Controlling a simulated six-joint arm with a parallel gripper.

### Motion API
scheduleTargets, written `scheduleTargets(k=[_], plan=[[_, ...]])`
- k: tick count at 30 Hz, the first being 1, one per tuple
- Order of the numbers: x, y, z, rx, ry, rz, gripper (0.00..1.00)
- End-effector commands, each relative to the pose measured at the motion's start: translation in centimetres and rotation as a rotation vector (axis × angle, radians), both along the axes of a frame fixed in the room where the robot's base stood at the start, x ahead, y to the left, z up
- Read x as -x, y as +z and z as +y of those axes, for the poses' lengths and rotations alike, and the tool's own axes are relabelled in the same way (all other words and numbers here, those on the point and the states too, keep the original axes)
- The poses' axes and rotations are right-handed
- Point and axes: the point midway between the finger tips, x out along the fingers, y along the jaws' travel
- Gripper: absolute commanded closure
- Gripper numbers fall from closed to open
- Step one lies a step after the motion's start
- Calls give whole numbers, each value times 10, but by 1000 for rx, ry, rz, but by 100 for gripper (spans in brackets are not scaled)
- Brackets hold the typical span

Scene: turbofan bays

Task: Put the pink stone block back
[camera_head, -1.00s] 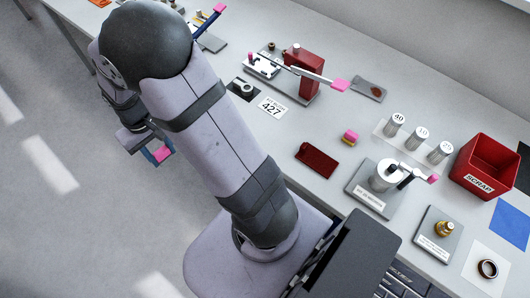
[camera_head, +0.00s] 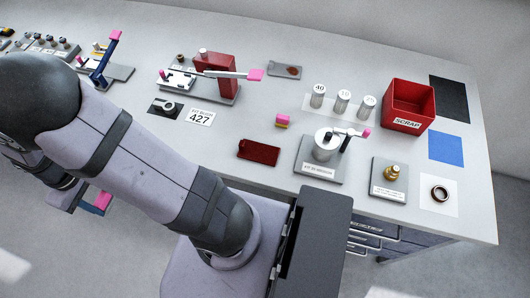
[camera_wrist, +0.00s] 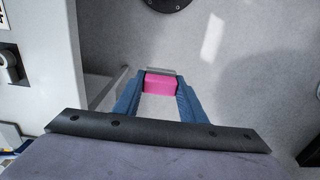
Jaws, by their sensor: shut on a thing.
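My gripper (camera_wrist: 161,90) has two blue fingers and is shut on the pink stone block (camera_wrist: 160,83), which sits between the fingertips. In the head view the gripper (camera_head: 88,200) is at the lower left, partly behind my arm. The pink block (camera_head: 103,201) shows there at its end. It is held over the grey floor in front of the bench, apart from the bench top.
The bench (camera_head: 330,50) carries a red clamp stand (camera_head: 215,72), a dark red pad (camera_head: 258,152), numbered cylinders (camera_head: 343,101), a round fixture on a plate (camera_head: 324,146), a red scrap bin (camera_head: 408,105) and a blue mat (camera_head: 445,148). Bare bench top lies between them.

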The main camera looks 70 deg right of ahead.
Motion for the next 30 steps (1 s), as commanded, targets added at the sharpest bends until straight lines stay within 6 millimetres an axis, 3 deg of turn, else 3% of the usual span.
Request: scheduleTargets(k=[8,14,23,30], plan=[[0,-1,-6,0,-16,0,84],[1,-7,-40,0,-110,-1,84],[23,-14,-146,1,-404,-2,84],[68,-16,-235,1,-668,-2,84]])
